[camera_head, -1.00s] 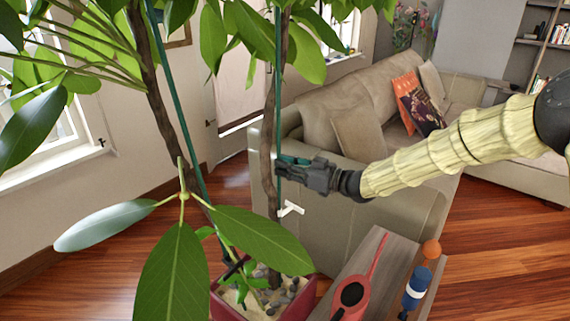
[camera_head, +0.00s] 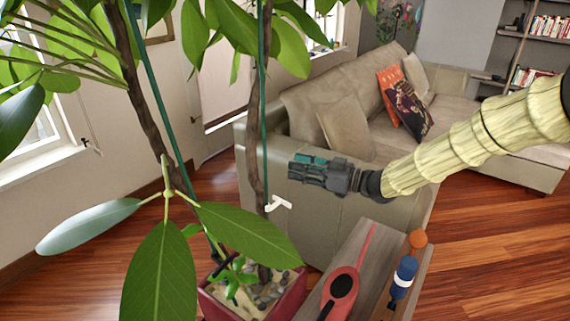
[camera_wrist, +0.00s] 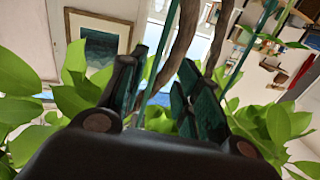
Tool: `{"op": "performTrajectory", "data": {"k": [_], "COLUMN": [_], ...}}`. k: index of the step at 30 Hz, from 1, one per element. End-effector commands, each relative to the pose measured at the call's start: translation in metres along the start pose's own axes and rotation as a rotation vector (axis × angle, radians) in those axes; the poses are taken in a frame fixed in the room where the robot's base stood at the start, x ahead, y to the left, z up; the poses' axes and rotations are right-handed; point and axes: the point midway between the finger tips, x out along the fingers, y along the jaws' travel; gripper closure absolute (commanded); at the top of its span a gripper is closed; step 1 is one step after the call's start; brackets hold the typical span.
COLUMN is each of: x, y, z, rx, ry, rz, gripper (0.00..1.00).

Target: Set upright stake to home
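A potted plant has two brown trunks, each with a thin green stake beside it. The right stake (camera_head: 263,120) stands nearly upright along the right trunk. The left stake (camera_head: 160,100) leans along the left trunk. Leaves cover parts of both. A white clip-like piece (camera_head: 279,204) sits low by the right stake. My gripper (camera_head: 297,170) is just right of the right stake, with a small gap in the picture. In the wrist view my gripper (camera_wrist: 158,95) has its fingers apart, with nothing held; trunks and stakes show beyond them.
The red pot (camera_head: 292,300) holds soil and stones. A wooden bench (camera_head: 368,240) carries a red tool (camera_head: 342,285) and a blue-and-white bottle (camera_head: 404,278). A beige sofa (camera_head: 320,225) stands behind my gripper. Large leaves (camera_head: 245,232) hang in front of the pot.

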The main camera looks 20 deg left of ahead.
Motion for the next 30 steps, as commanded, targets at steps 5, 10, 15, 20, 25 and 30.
{"op": "performTrajectory", "data": {"k": [5, 10, 15, 20, 25, 30], "x": [-0.022, -0.031, -0.033, -0.032, -0.032, -0.032], "y": [0.0, 0.0, 0.0, 0.0, 0.0, -0.001], "z": [0.0, 0.001, 0.001, 0.0, -0.001, -0.022], "rx": [0.0, 0.0, 0.0, 0.0, 0.0, -0.001], "ry": [-0.001, 0.0, 0.0, 0.0, 0.0, 0.0], "rz": [0.0, -0.001, -0.001, -0.001, -0.001, -0.001], "gripper": [0.67, 0.67, 0.67, 0.67, 0.67, 0.67]}}
